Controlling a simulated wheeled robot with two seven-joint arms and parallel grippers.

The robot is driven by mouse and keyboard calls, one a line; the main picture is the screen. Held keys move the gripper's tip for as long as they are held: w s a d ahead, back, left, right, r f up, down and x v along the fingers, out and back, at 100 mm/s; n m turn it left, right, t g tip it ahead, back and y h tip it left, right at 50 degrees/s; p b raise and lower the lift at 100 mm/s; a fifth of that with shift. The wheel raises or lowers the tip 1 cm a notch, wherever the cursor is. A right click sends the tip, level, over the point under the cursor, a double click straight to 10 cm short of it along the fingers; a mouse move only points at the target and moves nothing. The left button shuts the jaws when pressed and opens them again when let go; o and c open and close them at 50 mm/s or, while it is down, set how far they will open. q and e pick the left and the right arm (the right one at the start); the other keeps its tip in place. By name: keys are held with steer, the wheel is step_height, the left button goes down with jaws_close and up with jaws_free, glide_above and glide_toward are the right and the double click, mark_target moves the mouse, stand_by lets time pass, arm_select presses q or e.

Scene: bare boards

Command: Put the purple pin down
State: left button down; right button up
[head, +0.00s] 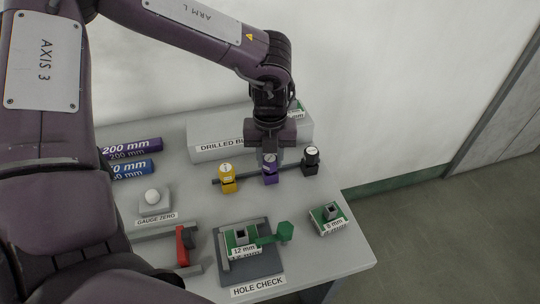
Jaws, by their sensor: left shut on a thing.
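The purple pin (270,178) is in the middle of a dark rail on the grey bench, between the yellow pin (228,178) and the black pin (311,161). My left gripper (270,158) comes down from above and is shut on the top of the purple pin. The pin looks upright, at the rail's middle place. I cannot tell whether its lower end is fully seated, as the rail and gripper cover part of it. My right gripper is not in view.
A green gauge (285,232) lies at a block marked 12 mm on the HOLE CHECK plate (265,268). An 8 mm block (328,217) sits at right. The white ball on GAUGE ZERO (152,196), a red-jawed tool (183,246) and the DRILLED box (207,153) stand around.

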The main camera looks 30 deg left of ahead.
mark_target(270, 158)
arm_select(q)
steer(key=shift+f, duration=0.15)
steer(key=c, duration=1.1)
jaws_free()
steer(key=shift+o, duration=0.2)
steer(key=shift+r, duration=0.2)
steer(key=shift+r, duration=0.2)
step_height(270, 158, up, 12)
steer(key=shift+f+b, duration=0.15)
steer(key=shift+b, duration=0.25)
